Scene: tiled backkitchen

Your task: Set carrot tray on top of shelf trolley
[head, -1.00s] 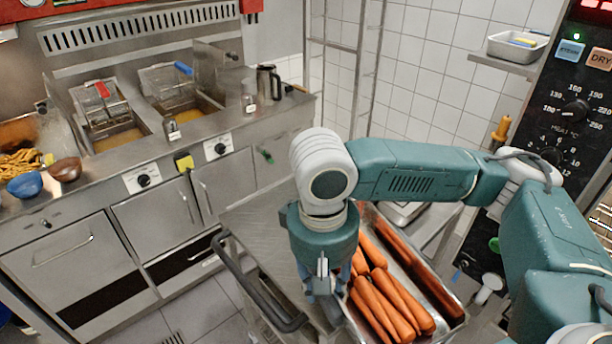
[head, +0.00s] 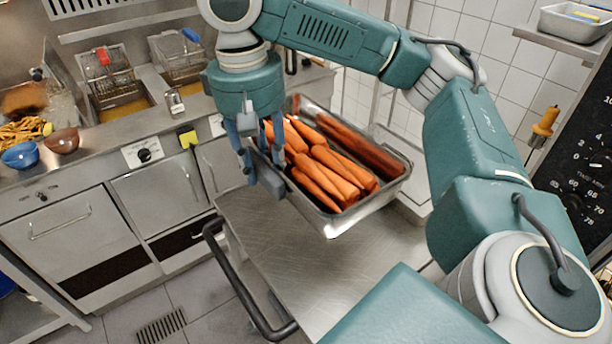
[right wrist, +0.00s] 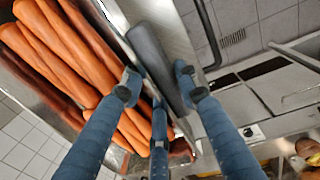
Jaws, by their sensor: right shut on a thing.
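The carrot tray (head: 344,222) is a metal pan holding several orange carrots (head: 325,165). My right gripper (head: 258,168) is shut on the tray's left side wall, pointing down. The tray appears held above the shelf trolley, whose bare metal top (head: 300,265) shows below and in front of it. In the right wrist view, the carrots (right wrist: 65,60) lie to the left and the fingers (right wrist: 158,85) straddle the tray's edge. The tray's underside is hidden, so the gap beneath it cannot be measured. My left gripper is out of view.
The trolley's dark handle (head: 240,285) is at its left end. A fryer counter (head: 90,175) with baskets and bowls stands to the left. A wall shelf (head: 565,40) with a small pan is at upper right. The trolley top's near part is clear.

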